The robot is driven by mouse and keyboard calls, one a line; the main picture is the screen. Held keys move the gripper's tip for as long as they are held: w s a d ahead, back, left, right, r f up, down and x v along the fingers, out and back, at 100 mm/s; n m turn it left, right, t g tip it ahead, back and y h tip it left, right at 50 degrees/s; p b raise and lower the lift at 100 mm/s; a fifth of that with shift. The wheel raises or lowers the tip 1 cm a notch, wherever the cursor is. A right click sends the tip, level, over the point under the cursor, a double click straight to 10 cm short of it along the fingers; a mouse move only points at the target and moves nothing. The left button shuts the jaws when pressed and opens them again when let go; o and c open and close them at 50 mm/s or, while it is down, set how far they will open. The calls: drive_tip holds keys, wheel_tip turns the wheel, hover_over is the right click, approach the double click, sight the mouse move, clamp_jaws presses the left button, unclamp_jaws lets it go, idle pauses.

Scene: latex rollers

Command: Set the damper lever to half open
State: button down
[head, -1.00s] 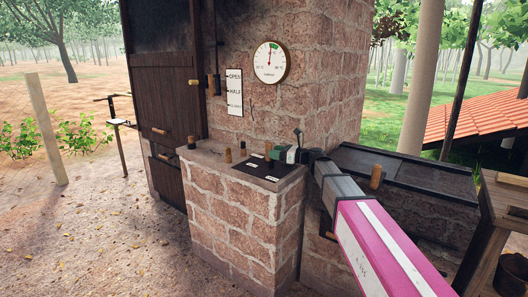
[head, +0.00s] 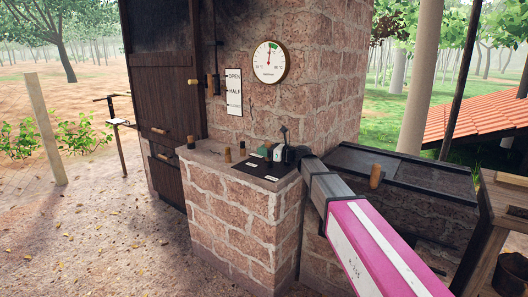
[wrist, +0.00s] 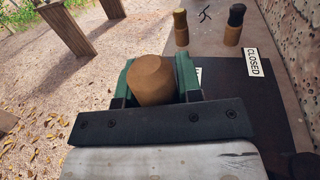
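My gripper (head: 267,151) is low over the right end of a black plate (head: 246,168) on the stone ledge. In the wrist view, its green fingers (wrist: 158,80) stand either side of a brown wooden knob (wrist: 153,76), which looks like a lever handle. Whether both fingers press on it is hidden. A white label (wrist: 257,62) on the plate reads CLOSED; another label beside the right finger is mostly covered. A wall sign (head: 234,92) reads OPEN and HALF, its lowest word blurred.
A round dial (head: 271,62) is on the brick wall above the ledge.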

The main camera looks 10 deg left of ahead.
drive_tip(key=w+a+m+t+h, duration=0.3)
drive_tip(key=w+a+m+t, duration=0.1)
drive_tip(key=w+m+t, duration=0.2)
drive_tip(key=shift+w+t+h, duration=0.3)
drive_tip(key=shift+w+t, duration=0.45)
drive_tip(key=shift+t, duration=0.45)
drive_tip(key=shift+w, duration=0.1)
drive_tip(key=c, duration=0.8)
unclamp_jaws()
